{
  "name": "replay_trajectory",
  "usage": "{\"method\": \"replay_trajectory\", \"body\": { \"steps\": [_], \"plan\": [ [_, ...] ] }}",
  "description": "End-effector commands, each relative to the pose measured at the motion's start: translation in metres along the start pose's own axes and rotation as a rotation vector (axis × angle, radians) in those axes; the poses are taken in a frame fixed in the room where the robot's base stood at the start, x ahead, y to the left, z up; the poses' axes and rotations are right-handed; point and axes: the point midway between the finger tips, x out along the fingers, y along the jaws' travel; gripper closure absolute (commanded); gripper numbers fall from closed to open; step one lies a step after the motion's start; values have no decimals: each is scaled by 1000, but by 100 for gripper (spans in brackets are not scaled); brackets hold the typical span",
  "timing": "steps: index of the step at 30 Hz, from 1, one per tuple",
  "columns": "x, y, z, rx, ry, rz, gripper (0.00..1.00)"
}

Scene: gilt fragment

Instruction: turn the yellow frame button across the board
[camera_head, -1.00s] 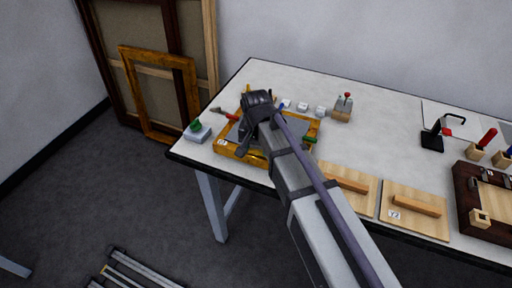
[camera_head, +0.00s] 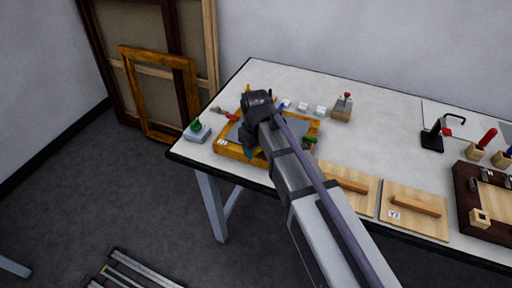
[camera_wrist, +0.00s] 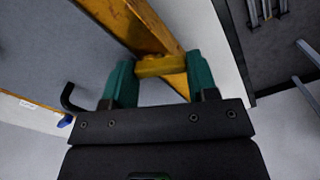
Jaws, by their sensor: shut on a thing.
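The gilt frame (camera_head: 232,151) lies on the table with a grey board (camera_head: 296,130) inside it. In the wrist view, the yellow frame button (camera_wrist: 155,66) is a small yellow bar between the teal fingertips of my gripper (camera_wrist: 161,70). My gripper is shut on it, beside the gilt frame rail (camera_wrist: 135,25). The grey board (camera_wrist: 60,45) fills the left of that view. In the head view, my gripper (camera_head: 249,150) is over the near rail, and my wrist hides the button and part of the board.
A red-handled piece (camera_head: 230,117) and a green-handled piece (camera_head: 310,140) are at the frame's sides. A green knob on a block (camera_head: 197,131) stands left of the frame. Small white blocks (camera_head: 303,107) lie behind it. Wooden panels (camera_head: 414,211) lie to the right.

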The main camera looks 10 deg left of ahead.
Motion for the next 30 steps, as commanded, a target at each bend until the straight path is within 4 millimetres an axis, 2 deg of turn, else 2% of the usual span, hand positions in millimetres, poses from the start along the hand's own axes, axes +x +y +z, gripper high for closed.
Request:
{"method": "replay_trajectory", "body": {
  "steps": [9,15,30],
  "plan": [
    [0,0,0,-269,-1,0,71],
    [0,0,0,-390,-1,0,71],
    [0,0,1,-488,-1,0,70]
  ]
}}
